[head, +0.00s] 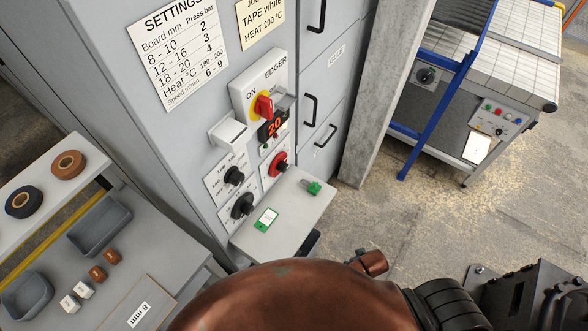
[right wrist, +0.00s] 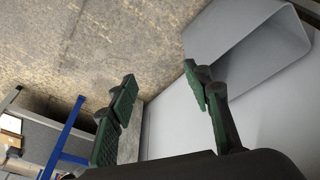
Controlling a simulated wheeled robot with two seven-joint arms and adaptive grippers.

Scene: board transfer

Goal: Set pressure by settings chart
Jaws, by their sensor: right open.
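The settings chart (head: 178,50) is on the grey cabinet in the head view. Its rows pair board 8-10 mm with 2 bar, 12-16 with 3, and 18-20 with 4. Below are two black knobs, an upper one (head: 234,176) and a lower one (head: 243,206), with scales too small to read. A red knob (head: 278,164) sits beside them under a display (head: 273,125) reading 20. A board (head: 140,308) labelled 8 mm lies at lower left. My right gripper (right wrist: 160,78) is open and empty in the right wrist view. My left gripper is out of view.
A side table holds tape rolls (head: 68,164), grey trays (head: 99,224) and small blocks. A blue-framed machine (head: 430,117) stands right. Open floor (head: 400,225) lies between.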

